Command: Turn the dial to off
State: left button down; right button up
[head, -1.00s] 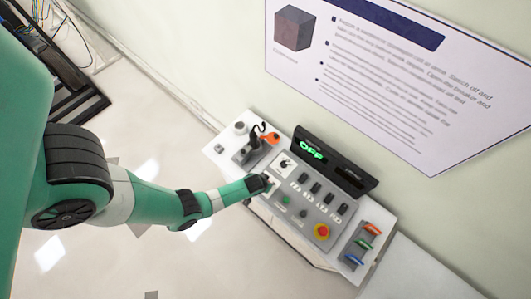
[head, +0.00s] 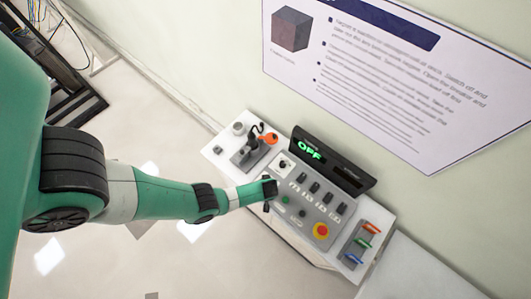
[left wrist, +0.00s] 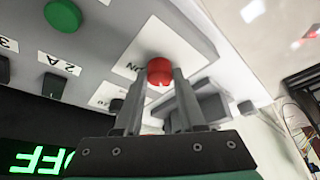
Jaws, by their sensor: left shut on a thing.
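The dial, a red round knob (left wrist: 160,68) on a white plate (left wrist: 190,45) marked "ON", shows between the fingers in the left wrist view. My left gripper (left wrist: 160,80) is shut on it, one finger on each side. In the head view my left gripper (head: 268,190) is at the near left side of the grey control panel (head: 280,222) and hides the dial. A display (head: 332,163) behind the panel reads "OFF" in green; part of it shows upside down in the left wrist view (left wrist: 42,157). My right gripper is not in view.
A green button (left wrist: 63,14) is near the gripper. The wall stands behind.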

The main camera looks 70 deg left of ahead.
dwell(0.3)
pick_arm(q)
jog(key=c, duration=0.5)
grip_release()
